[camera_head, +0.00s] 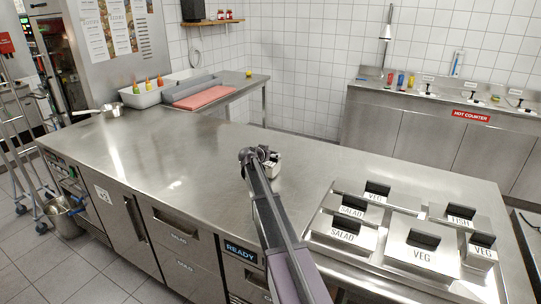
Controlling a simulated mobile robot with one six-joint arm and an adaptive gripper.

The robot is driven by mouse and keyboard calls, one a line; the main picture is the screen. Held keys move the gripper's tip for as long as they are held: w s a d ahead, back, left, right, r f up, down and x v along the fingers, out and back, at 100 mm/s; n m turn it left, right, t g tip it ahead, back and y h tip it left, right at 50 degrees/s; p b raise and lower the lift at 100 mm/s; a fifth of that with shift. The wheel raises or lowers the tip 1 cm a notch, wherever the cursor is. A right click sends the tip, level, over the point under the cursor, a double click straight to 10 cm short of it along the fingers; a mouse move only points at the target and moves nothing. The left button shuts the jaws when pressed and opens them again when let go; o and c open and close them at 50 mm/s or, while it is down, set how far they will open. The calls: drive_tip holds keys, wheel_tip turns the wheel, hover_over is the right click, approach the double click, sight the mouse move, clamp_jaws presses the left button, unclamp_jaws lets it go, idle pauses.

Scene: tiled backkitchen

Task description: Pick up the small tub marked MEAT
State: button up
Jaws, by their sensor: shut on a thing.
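My arm reaches away from the camera over the steel counter (200,150). My gripper (267,155) is at its far end, near the counter's back edge, and is small in view. It is shut on a small silvery thing (274,168), partly hidden by the gripper and arm. I can read no marking on it, so I cannot tell whether it is the tub marked MEAT. I cannot tell whether it touches the counter. No MEAT label is readable anywhere in view.
Several lidded tubs marked VEG (421,256), SALAD (344,235) and FISH (458,221) sit at the counter's right. A red board (202,96), a bottle tray (146,94) and a pan (112,109) are at the far left. The counter's middle left is clear.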

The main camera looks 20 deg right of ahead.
drive_tip(key=shift+r+p, duration=0.7)
drive_tip(key=shift+r, duration=0.25)
drive_tip(key=s+a+r+p, duration=0.1)
drive_tip(key=s+a, duration=0.1)
drive_tip(key=s, duration=0.5)
drive_tip(key=s+a+r, duration=0.1)
drive_tip(key=s+a, duration=0.1)
drive_tip(key=s, duration=0.6)
drive_tip(key=shift+s+a+p, duration=0.2)
drive_tip(key=shift+a+p, duration=0.05)
drive_tip(key=shift+p, duration=0.15)
